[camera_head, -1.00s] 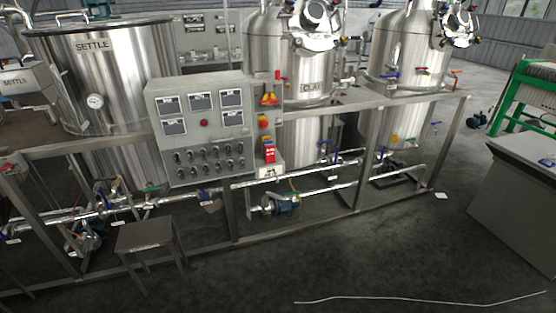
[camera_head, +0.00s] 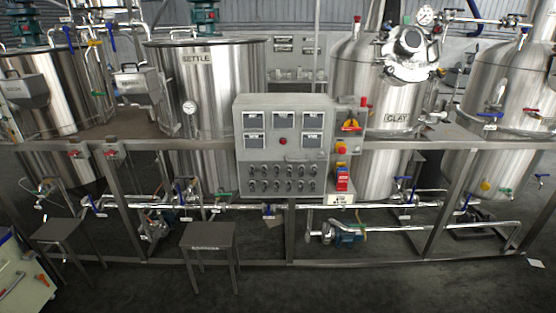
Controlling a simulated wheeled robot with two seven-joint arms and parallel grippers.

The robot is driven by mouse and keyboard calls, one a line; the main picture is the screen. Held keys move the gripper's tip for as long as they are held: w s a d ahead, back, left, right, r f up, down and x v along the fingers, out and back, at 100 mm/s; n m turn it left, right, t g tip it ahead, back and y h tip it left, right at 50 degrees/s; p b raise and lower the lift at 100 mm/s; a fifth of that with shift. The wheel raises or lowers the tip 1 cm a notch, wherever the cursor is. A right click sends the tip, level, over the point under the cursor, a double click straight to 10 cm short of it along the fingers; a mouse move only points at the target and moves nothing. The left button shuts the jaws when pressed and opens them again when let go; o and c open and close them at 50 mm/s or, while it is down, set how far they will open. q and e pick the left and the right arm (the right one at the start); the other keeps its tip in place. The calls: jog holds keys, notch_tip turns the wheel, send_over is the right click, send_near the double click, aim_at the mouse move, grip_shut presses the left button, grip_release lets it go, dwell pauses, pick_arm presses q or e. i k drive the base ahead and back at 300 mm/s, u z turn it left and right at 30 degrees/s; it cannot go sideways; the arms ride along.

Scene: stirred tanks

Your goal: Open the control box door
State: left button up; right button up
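The grey control box (camera_head: 284,146) is fixed to the metal frame near the middle of the view, in front of the tanks. Its front has several small display panels, a red button and rows of dark knobs. The front looks closed, and I cannot make out a handle or hinge. Neither of my grippers is in view.
A steel tank labelled SETTLE (camera_head: 205,85) and one labelled CLAY (camera_head: 385,130) stand behind the frame (camera_head: 440,200). Two stools, a left one (camera_head: 62,232) and one below the box (camera_head: 208,238), stand on the floor. The front floor (camera_head: 330,285) is mostly clear.

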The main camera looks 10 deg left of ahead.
aim_at(269, 136)
jog(key=z, duration=0.3)
jog(key=i, duration=0.95)
jog(key=z, duration=0.65)
